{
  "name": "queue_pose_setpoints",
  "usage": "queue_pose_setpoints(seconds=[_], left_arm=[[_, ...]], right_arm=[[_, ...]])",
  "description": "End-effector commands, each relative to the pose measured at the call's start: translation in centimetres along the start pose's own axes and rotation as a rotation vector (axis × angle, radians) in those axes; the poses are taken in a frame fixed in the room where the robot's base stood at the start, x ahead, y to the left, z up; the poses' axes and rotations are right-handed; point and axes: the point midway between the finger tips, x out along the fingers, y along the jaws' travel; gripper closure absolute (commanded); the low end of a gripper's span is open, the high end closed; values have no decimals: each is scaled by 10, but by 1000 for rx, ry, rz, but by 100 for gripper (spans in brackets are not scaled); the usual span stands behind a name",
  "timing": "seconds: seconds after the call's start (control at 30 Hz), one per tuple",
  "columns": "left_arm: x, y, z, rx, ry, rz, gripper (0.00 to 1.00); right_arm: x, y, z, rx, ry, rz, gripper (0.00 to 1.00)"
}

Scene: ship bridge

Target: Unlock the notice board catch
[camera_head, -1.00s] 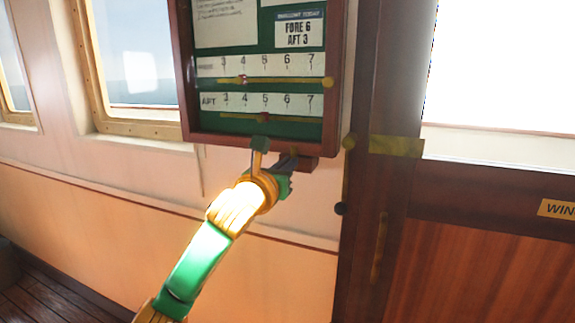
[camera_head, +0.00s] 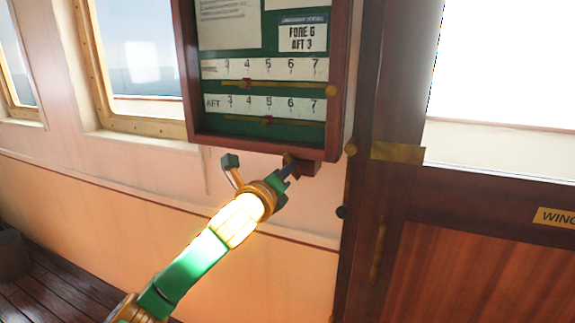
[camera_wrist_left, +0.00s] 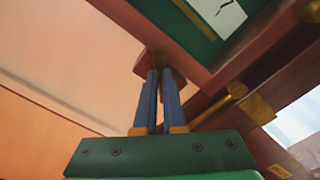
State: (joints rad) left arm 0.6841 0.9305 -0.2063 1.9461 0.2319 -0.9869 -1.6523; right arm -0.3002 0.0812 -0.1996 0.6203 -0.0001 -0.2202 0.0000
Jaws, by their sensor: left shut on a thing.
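The notice board (camera_head: 340,90) hangs on the wall, with a dark red-brown frame and a green face. A small red-brown block with a brass-coloured part, the catch (camera_head: 304,169), sits under its lower edge. My left gripper (camera_head: 289,164) reaches up to it from the lower left. In the left wrist view the two blue fingers (camera_wrist_left: 158,76) are close together at the catch (camera_wrist_left: 157,57), shut on its small part. The fingertips hide most of that part, so its exact turn cannot be told. My right gripper is not in view.
The board has FORE and AFT number strips with sliders (camera_head: 268,121). A window (camera_head: 135,55) is to the left. A dark wooden door (camera_head: 480,250) with a brass-coloured plate (camera_head: 398,152) beside it is to the right. The wall below the board is clear.

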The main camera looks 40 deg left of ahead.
Motion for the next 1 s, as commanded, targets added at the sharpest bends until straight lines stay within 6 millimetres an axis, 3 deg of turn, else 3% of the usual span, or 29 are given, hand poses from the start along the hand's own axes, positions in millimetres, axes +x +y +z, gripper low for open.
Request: queue_pose_setpoints(seconds=[0.6, 1.0], left_arm=[[0, 8, -4, -555, 4, 5, 100], [0, 11, -6, -767, 3, 5, 100]], right_arm=[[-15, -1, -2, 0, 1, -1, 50], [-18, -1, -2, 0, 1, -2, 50]])
